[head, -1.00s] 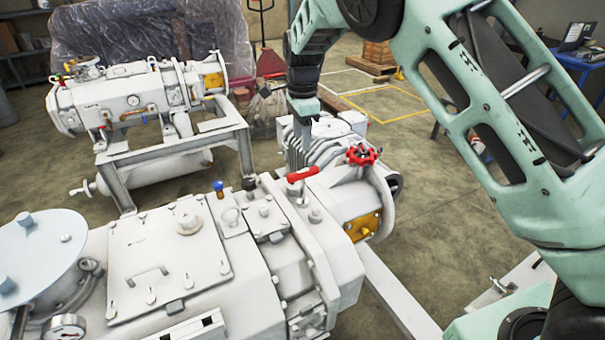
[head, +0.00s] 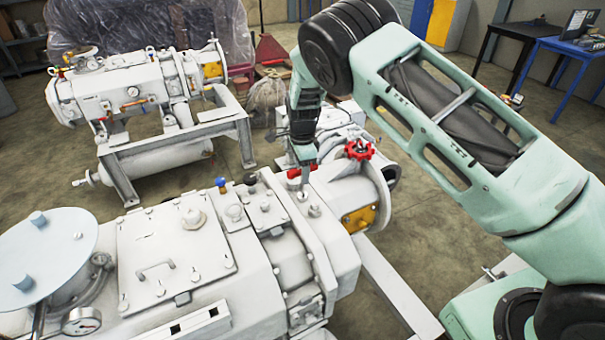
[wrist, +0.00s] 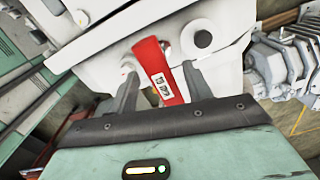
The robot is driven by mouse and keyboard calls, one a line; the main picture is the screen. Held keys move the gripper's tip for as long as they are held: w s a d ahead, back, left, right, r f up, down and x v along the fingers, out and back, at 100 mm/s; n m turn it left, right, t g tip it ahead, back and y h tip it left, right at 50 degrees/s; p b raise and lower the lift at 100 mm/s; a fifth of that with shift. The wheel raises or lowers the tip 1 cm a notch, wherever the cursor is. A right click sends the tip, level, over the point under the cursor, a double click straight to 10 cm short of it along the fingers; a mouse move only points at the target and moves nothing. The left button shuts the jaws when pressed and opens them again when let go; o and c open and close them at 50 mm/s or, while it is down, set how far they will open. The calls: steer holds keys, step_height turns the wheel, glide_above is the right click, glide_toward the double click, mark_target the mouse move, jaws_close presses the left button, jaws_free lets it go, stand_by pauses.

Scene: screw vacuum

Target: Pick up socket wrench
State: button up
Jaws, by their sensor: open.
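The socket wrench shows as a red handle with a white label (wrist: 158,74) in the wrist view. In the head view a small red part of the wrench (head: 293,173) shows on top of the white pump, partly hidden by my gripper (head: 303,190). My gripper points down at the pump top. In the wrist view the two dark fingers of my gripper (wrist: 160,84) are apart, one on each side of the red handle. I cannot tell whether they touch it.
The white pump (head: 160,230) fills the front, with lids, bolts and a gauge (head: 82,321). A red valve wheel (head: 359,149) stands close right of my gripper. A second pump on a frame (head: 130,95) stands behind left. A blue table (head: 565,55) is at back right.

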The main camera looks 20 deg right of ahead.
steer(key=p, duration=0.2)
glide_above(303, 195)
steer(key=shift+w+d+f, duration=0.1)
steer(key=shift+w+f, duration=0.1)
steer(key=shift+f, duration=0.9)
steer(key=shift+w+f, duration=0.2)
steer(key=shift+f, duration=0.85)
jaws_close()
